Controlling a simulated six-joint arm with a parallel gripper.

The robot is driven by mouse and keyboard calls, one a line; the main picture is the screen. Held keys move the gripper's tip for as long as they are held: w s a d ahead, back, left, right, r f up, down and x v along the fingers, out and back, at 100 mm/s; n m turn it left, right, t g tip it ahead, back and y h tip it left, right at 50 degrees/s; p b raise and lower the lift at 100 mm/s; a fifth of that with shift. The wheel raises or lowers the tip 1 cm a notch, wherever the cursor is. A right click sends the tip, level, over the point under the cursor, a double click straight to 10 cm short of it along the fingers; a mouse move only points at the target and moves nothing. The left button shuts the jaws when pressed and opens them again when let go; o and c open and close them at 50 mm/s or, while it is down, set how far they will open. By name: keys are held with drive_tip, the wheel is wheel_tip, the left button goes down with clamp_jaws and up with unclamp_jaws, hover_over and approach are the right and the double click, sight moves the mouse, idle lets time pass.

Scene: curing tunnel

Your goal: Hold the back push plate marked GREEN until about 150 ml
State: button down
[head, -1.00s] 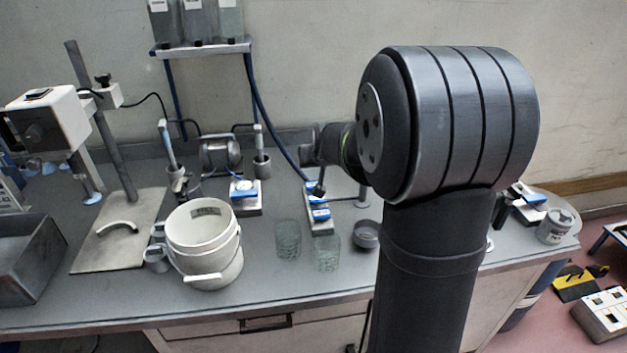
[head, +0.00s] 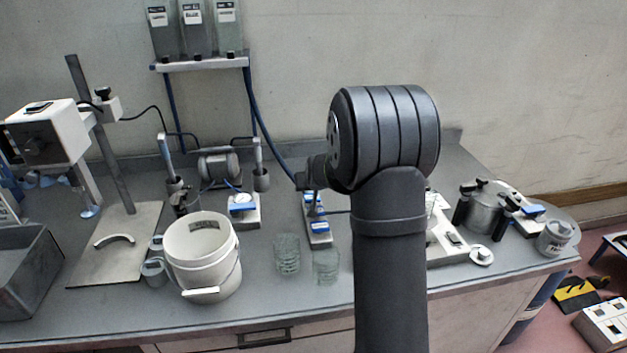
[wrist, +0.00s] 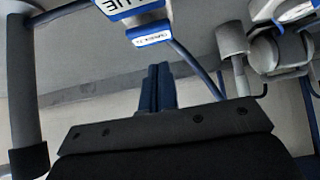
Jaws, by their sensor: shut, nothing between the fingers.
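The dispenser base with push plates (head: 319,238) stands mid-bench in the head view. Its plates have blue faces; their lettering is too small to read there. In the wrist view a blue-and-white plate (wrist: 128,8) shows upside-down letters that look like BLUE, with a smaller blue-edged label (wrist: 152,38) below it that I cannot read. I cannot make out a GREEN mark. My gripper (wrist: 158,72) is shut and empty, its blue fingers just short of that label in the picture. In the head view my wrist is over the back of the base; contact is not clear.
Two clear glass vessels (head: 287,254) (head: 326,266) stand in front of the base. A white bucket (head: 203,262) is to the left. Three labelled bottles (head: 194,28) sit on a shelf, with a blue hose (head: 262,120) running down. A steel pot (head: 486,210) stands right of my arm.

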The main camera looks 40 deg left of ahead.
drive_tip(key=shift+f, duration=1.35)
drive_tip(key=shift+f, duration=0.1)
